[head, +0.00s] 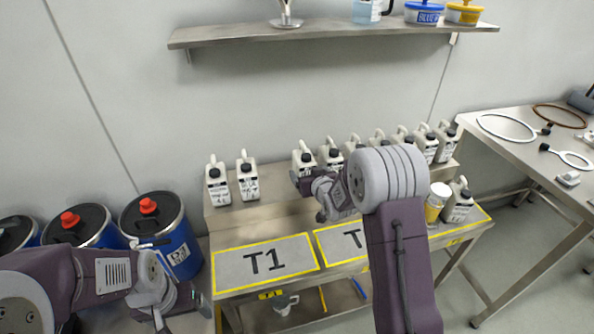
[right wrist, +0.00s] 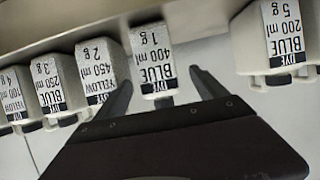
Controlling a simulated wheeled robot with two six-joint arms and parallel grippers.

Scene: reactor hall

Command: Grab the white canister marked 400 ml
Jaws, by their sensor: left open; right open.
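The white canister marked BLUE 400 ml (right wrist: 153,58) shows upside down in the right wrist view, with a dark cap. In the head view it appears to be the canister (head: 303,157) at the left end of the right-hand row on the raised back ledge. My right gripper (right wrist: 161,80) is open, its fingertips on either side of the canister's cap end in the picture; contact is not visible. In the head view my right gripper (head: 306,194) is in front of the ledge, partly hidden by its own arm. My left gripper (head: 186,312) is open and empty at the lower left.
A BLUE 200 ml canister (right wrist: 283,35) stands across a gap. A YELLOW 450 ml canister (right wrist: 103,68) is close beside the 400 ml one. Blue drums (head: 165,238) stand left of the bench. A shelf (head: 330,31) hangs above. Mat T1 (head: 290,254) is bare.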

